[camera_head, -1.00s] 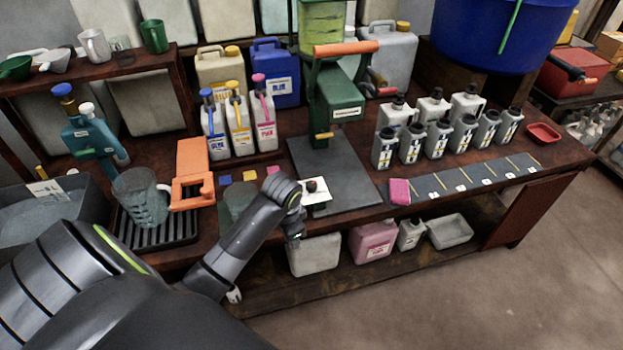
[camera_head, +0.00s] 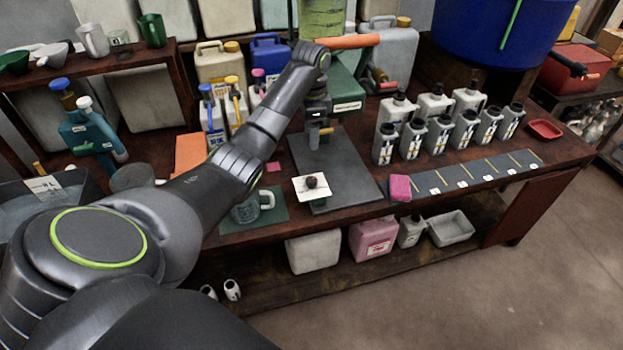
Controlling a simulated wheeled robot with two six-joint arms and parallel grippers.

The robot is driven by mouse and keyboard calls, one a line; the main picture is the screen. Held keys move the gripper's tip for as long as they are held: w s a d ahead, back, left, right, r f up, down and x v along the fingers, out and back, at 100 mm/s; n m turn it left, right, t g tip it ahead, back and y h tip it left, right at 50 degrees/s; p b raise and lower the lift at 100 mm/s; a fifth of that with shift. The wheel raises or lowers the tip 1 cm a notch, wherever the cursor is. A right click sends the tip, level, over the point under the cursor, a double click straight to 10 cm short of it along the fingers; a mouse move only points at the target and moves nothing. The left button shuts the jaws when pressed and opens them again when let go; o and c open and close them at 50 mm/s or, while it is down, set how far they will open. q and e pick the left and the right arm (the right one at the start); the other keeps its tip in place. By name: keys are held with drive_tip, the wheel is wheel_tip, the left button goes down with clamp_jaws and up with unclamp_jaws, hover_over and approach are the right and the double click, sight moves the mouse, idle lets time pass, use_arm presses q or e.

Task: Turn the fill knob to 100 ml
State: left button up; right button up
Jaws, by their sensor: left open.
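The fill knob (camera_head: 311,182) is a small dark knob on a white dial card (camera_head: 325,188) at the front edge of the bench, in front of the filling stand. The dial's marks are too small to read. My left arm reaches across from the left, and my left gripper (camera_head: 317,131) is open with its fingers pointing down. It appears in front of the green filling stand (camera_head: 347,98), above and behind the knob, apart from it. It hides part of the stand. My right gripper is not in view.
A clear jug (camera_head: 267,199) stands on a green mat left of the knob, partly behind my arm. A pink sponge (camera_head: 400,188) lies right of the dark plate (camera_head: 345,172). Several grey bottles (camera_head: 411,138) stand further right. Jerrycans (camera_head: 270,67) line the back.

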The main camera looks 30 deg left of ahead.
use_arm(q)
drive_tip(key=b, duration=0.5)
hover_over(312, 180)
wheel_tip(312, 180, down, 8)
drive_tip(key=shift+a, duration=0.1)
wheel_tip(312, 180, down, 8)
drive_tip(key=shift+f, duration=0.1)
